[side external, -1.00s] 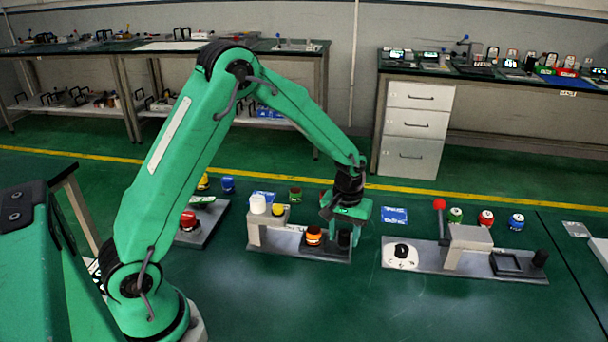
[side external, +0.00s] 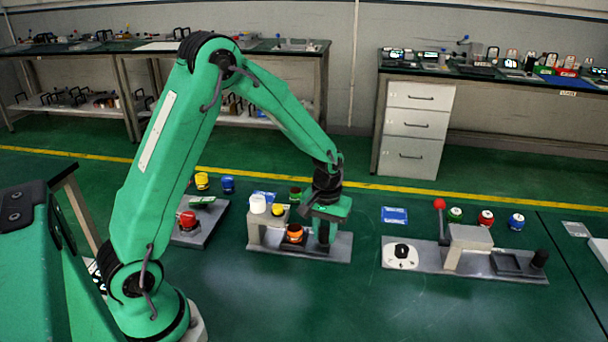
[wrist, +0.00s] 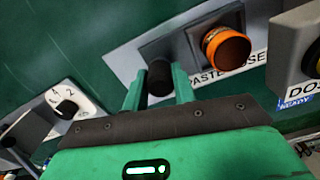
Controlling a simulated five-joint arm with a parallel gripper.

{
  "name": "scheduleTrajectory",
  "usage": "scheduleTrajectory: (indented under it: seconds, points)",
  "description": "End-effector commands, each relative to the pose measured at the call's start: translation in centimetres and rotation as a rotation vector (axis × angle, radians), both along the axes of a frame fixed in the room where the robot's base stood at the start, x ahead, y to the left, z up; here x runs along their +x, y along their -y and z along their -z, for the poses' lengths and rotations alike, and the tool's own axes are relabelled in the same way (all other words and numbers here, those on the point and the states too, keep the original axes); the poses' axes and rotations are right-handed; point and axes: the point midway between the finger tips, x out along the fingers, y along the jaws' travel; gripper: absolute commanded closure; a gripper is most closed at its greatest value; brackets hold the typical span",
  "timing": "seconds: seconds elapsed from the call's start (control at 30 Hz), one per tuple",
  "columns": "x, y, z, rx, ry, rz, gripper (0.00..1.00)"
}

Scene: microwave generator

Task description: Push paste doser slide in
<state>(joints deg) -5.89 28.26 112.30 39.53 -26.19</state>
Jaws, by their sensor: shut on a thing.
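The paste doser has a long grey base plate (side external: 340,250) with a grey block (side external: 254,232) at its left end. Its slide carries an orange-topped jar (side external: 295,232), now close to the block. My gripper (side external: 324,240) is low over the plate, right of the jar. In the wrist view the two green fingers (wrist: 159,88) are on either side of the slide's black knob (wrist: 160,75), shut on it. The jar (wrist: 226,48) also shows there, with a partly hidden "PASTE DOSE" label beside it. The fingers mostly hide the knob in the side view.
A white cup (side external: 257,203) and a yellow button (side external: 277,210) sit on the doser block. A second station with a red-ball lever (side external: 439,204) and a dial (side external: 402,251) stands to the right. A station with a red button (side external: 188,219) is to the left. Green table in front is clear.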

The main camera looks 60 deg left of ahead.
Motion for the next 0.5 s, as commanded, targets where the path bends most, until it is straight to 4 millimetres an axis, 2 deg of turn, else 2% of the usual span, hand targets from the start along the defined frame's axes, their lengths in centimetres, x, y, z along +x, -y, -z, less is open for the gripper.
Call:
scheduleTrajectory:
  seconds: [0.07,0.1,0.2,0.5]
  points:
    - [0.16,0.01,-0.12,0.001,0.005,-0.002,1.0]
    - [0.17,0.01,-0.12,0.001,0.005,-0.002,0.72]
    - [0.17,0.02,-0.12,0.001,0.005,-0.001,0.52]
    - [0.1,0.06,-0.08,0.0,0.002,-0.001,0.52]
